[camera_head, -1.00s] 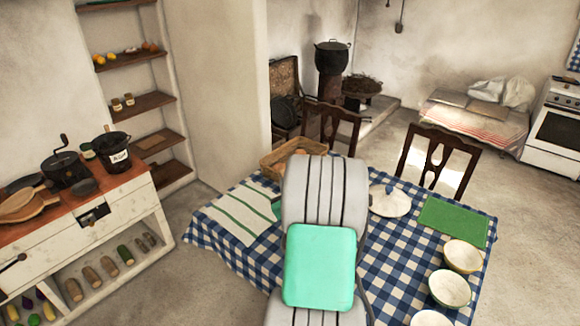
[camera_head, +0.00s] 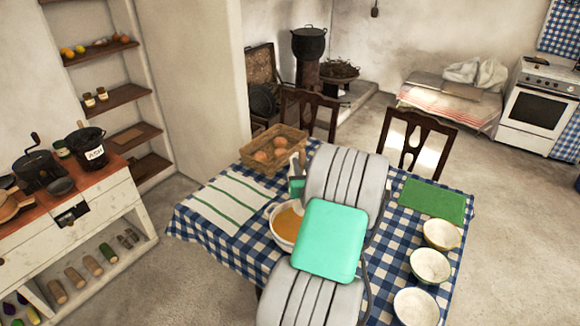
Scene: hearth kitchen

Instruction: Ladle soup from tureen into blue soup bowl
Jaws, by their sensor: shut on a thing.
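The tureen (camera_head: 275,234) stands on the checked table with orange soup (camera_head: 287,223) in it; my arm hides its right side. My gripper (camera_head: 298,188) is above the tureen's back edge, mostly hidden by my arm. It is shut on what looks like the ladle (camera_head: 295,164), whose pale handle sticks up; its lower end is at the soup, and I cannot tell how deep. Three pale bowls stand along the table's right side: a far one (camera_head: 441,235), a middle one (camera_head: 430,266) and a near one (camera_head: 415,307). I cannot tell which is blue.
A basket of round brown items (camera_head: 268,150) stands at the table's back left. A striped towel (camera_head: 232,204) lies to the left and a green mat (camera_head: 432,203) at the back right. Two chairs stand behind the table, one on the right (camera_head: 417,140).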

